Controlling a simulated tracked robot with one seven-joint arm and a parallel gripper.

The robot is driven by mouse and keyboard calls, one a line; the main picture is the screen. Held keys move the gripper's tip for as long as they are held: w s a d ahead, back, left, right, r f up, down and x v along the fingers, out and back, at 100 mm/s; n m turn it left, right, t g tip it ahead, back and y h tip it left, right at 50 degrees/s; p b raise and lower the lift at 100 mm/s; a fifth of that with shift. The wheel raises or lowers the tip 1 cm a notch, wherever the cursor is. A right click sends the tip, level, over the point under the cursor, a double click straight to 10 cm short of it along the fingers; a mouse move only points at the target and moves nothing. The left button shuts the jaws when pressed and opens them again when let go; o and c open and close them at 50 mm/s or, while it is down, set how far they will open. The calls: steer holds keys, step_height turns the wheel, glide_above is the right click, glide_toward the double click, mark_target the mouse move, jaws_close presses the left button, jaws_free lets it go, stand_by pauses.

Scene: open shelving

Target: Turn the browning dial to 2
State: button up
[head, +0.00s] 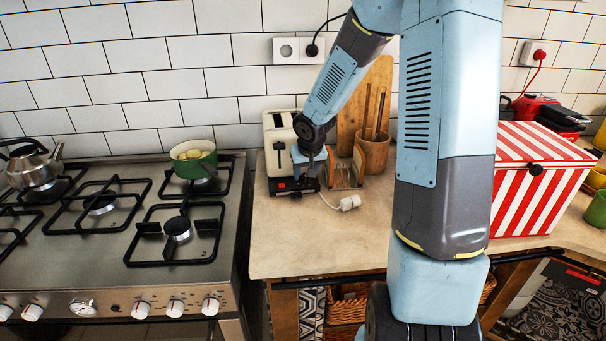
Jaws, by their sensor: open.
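A cream toaster (279,132) with a dark base stands on the counter against the tiled wall, right of the stove. A dark vertical lever slot shows on its front, and a small red spot shows low at its base. My gripper (309,178) is open, pointing down at the toaster's front right side. My wrist covers part of the toaster. The browning dial cannot be made out; it is hidden or too small. I cannot tell whether the fingertips touch the toaster.
A white plug on a cord (349,202) lies on the counter (310,243). A utensil pot (372,152) and a cutting board (377,80) stand to the right. A green pot (194,160) sits on the stove. A red-striped box (530,190) stands far right. The front counter is clear.

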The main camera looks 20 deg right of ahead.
steer(key=shift+w+f, duration=0.15)
steer(key=shift+f, duration=0.3)
steer(key=shift+c, duration=0.2)
jaws_close()
